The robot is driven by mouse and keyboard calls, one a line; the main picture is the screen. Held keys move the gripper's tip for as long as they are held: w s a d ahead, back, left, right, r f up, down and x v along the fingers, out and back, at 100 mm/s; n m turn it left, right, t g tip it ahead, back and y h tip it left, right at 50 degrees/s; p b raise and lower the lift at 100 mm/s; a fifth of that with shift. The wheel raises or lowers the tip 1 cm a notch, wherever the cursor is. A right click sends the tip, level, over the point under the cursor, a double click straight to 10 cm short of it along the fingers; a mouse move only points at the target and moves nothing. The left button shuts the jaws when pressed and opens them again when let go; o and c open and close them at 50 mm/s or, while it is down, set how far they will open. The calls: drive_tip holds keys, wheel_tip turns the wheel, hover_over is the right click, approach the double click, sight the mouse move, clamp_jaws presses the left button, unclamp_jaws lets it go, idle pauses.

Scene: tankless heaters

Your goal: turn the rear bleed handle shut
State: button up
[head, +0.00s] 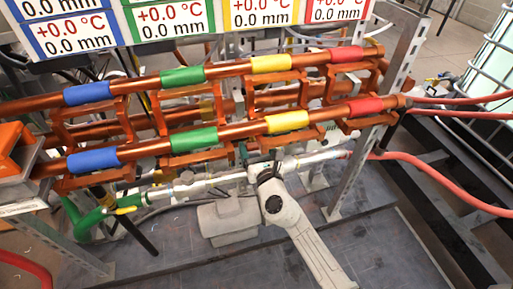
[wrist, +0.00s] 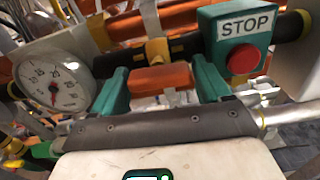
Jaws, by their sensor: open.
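In the wrist view, the two teal fingers of my gripper (wrist: 161,70) are spread apart. An orange block (wrist: 165,78) shows between them, with clear space at its sides. I cannot tell whether it is within the fingers' reach or behind them. A yellow fitting (wrist: 157,50) stands just beyond it, on a dark pipe. I cannot tell for sure which part is the rear bleed handle. In the head view, a small yellow handle (head: 126,210) sits at the left end of the lower pipe. My gripper is hidden there behind my arm and the pipes.
A round dial gauge (wrist: 55,85) is left of the fingers. A red stop button (wrist: 243,58) on a teal box is close at right. Copper pipes with coloured bands (head: 190,138) cross above my arm. Red hoses (head: 440,178) run off right. Grey floor (head: 370,240) is clear at front.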

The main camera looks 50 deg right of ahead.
drive_tip(key=c, duration=0.7)
